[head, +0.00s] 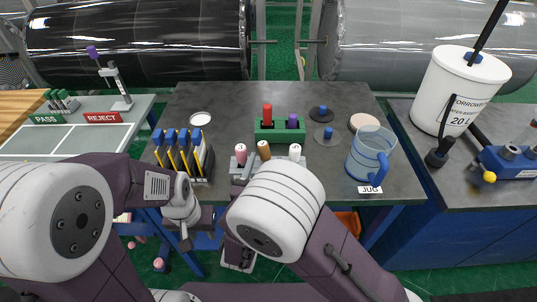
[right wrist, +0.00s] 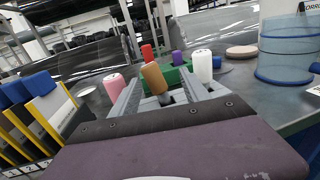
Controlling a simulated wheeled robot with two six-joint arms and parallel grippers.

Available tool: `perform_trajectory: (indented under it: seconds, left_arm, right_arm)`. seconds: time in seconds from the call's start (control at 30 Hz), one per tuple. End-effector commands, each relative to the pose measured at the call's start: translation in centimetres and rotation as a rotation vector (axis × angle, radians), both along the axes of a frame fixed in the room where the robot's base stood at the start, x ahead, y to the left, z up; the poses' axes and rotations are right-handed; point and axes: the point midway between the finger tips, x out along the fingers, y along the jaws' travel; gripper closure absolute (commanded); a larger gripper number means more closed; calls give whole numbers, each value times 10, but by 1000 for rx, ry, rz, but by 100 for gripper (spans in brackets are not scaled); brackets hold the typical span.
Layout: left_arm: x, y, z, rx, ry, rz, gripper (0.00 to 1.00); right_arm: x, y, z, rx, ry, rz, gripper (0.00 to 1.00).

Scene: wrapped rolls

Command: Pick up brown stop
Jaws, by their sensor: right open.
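The brown stop (head: 263,149) is a short brown cylinder standing on the table between a pink one (head: 240,154) and a white one (head: 295,152). In the right wrist view the brown stop (right wrist: 153,78) shows between the two grey fingers of my right gripper (right wrist: 157,84). The fingers are apart, and I cannot tell whether either touches it. Its lower end is partly hidden. In the head view my right arm covers most of that gripper. My left gripper (head: 184,232) hangs in front of the table's front edge, away from the stop; its jaws are unclear.
A green block (head: 280,131) with red and purple pegs stands behind the stop. A clear blue jug (head: 369,154) is to the right. A rack with blue-topped yellow pieces (head: 184,152) is at left. Dark discs (head: 321,113) lie behind, near the jug.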

Motion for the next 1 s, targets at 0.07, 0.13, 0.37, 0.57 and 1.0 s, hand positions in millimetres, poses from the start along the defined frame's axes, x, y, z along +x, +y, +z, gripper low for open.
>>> perform_trajectory:
  seconds: [0.07,0.13,0.37,0.57,1.0]
  left_arm:
    - [0,0,2,0,0,0,64]
    - [0,0,2,0,0,0,64]
    - [0,0,5,0,0,0,64]
    - [0,0,9,0,0,0,64]
    - [0,0,8,0,0,0,64]
  right_arm:
    - [12,-4,1,2,1,-5,46]
    - [18,-5,0,2,2,-3,46]
    - [37,-10,1,2,2,-8,46]
    - [67,-16,0,1,2,-5,46]
    - [70,-16,-1,2,2,-3,99]
